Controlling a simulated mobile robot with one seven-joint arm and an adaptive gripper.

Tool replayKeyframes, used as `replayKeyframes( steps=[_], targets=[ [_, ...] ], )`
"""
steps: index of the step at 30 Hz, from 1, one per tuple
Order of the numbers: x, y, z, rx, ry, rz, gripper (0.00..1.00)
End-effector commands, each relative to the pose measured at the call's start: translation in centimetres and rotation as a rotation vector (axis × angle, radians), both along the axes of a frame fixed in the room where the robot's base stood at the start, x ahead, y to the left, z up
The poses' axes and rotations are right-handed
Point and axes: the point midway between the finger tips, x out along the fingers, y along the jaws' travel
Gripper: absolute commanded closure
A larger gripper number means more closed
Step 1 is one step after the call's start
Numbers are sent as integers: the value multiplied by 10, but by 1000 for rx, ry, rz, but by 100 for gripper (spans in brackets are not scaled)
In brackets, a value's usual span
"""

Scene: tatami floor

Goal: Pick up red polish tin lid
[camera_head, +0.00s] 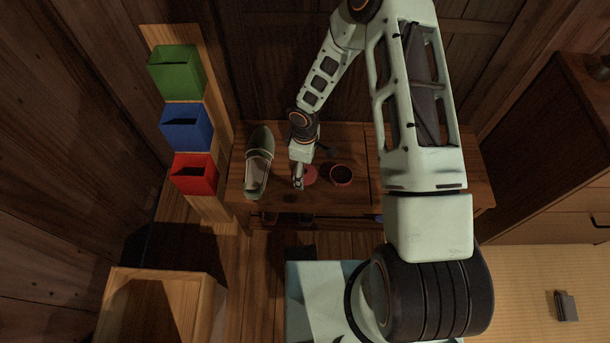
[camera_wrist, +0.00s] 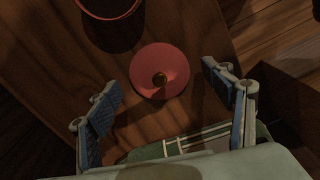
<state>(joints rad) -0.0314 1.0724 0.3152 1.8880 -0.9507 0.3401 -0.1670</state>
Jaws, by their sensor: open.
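The red polish tin lid (camera_wrist: 160,68) lies on the wooden bench, a round disc with a small knob at its centre. In the head view the lid (camera_head: 310,174) shows beside my gripper, partly covered by it. The open red tin (camera_head: 341,175), dark inside, stands just right of the lid; its rim also shows at the top of the wrist view (camera_wrist: 108,14). My gripper (camera_head: 298,184) is open and empty. In the wrist view its fingers (camera_wrist: 165,95) are spread wide at either side, with the lid lying ahead of and between them, apart from both.
A pale shoe (camera_head: 259,165) lies on the bench (camera_head: 237,190) left of my gripper. Green (camera_head: 177,72), blue (camera_head: 187,128) and red (camera_head: 194,174) boxes stand in a row at the left. The bench's right part is clear.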

Motion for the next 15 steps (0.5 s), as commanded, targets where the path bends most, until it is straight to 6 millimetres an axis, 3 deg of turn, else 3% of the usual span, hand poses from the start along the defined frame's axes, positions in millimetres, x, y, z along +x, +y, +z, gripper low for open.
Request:
replayKeyframes(
  steps=[7,15],
  targets=[
    [0,0,-3,0,-1,-1,26],
    [0,0,-3,-1,-1,-1,56]
  ],
)
